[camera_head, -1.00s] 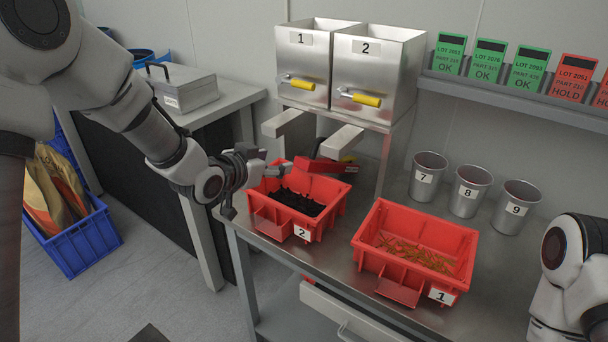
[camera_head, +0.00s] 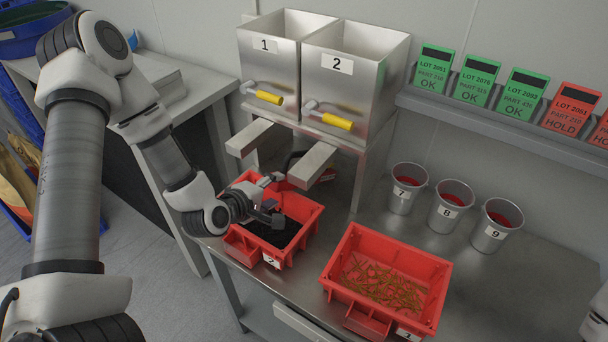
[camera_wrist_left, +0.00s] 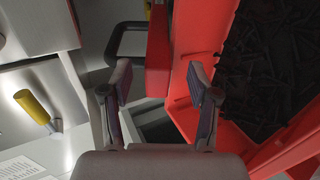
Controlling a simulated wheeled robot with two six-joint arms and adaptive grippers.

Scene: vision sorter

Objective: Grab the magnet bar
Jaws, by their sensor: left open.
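The magnet bar (camera_wrist_left: 158,60) is a red block with a dark loop handle (camera_wrist_left: 122,42), upright in the left wrist view beside the wall of red bin 2. In the head view it is mostly hidden behind my left gripper and a hopper chute. My left gripper (camera_head: 271,197) is over the back part of bin 2. In the wrist view its open fingers (camera_wrist_left: 161,88) are spread to either side of the bar's lower end, with a gap showing on the left. I cannot tell whether either finger touches it. My right gripper is out of view.
Red bin 2 (camera_head: 311,226) holds dark pieces; red bin 1 (camera_head: 440,268) holds thin brass-coloured pieces. Metal hoppers (camera_head: 345,90) with yellow-handled valves and protruding chutes (camera_head: 313,164) stand close behind. Cups 7 (camera_head: 402,197), 8 (camera_head: 443,219) and 9 (camera_head: 488,240) show red inside.

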